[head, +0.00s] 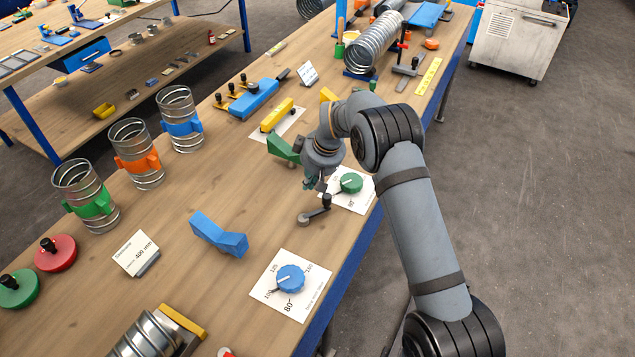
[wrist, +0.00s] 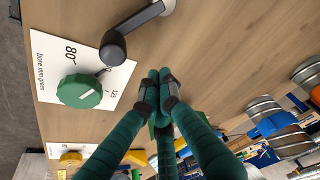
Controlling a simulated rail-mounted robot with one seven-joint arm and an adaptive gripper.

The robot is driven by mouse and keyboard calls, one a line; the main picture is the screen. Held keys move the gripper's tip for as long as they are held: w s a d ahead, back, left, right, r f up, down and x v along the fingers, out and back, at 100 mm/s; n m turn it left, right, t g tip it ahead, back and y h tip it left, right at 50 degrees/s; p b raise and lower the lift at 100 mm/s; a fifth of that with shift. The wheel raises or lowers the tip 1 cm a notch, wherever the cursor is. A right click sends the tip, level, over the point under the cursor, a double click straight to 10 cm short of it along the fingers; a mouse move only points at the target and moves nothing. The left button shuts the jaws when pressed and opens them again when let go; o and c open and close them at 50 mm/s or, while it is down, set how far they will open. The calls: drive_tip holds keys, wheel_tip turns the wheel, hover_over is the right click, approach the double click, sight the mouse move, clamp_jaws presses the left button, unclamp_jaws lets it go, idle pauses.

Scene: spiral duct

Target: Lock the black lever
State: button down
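A lever with a black knob (head: 326,201) and a grey arm ending in a round grey hub (head: 305,219) lies on the wooden bench, just below my gripper. In the wrist view its black knob (wrist: 112,47) and grey arm (wrist: 143,18) are at the upper left, apart from my fingers. My gripper (head: 313,184) points down over the bench. In the wrist view the green fingers of my gripper (wrist: 159,82) have their tips together, with nothing seen between them. The lever's lock position is not marked in view.
A green dial (head: 351,183) on a white card is close right of the lever; a blue dial (head: 290,278) is nearer the front. A green block (head: 283,148) stands behind left, a blue block (head: 218,235) at left. Bare bench lies left of the lever.

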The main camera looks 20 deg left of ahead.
drive_tip(key=shift+s+d+r+p, duration=0.25)
drive_tip(key=shift+s+d, duration=0.1)
drive_tip(key=shift+d, duration=0.3)
drive_tip(key=shift+s+d+r+p, duration=0.1)
drive_tip(key=shift+s+d+p, duration=0.2)
drive_tip(key=shift+d, duration=0.3)
drive_tip(key=shift+d+f, duration=0.2)
drive_tip(key=shift+s, duration=0.1)
drive_tip(key=shift+d, duration=0.15)
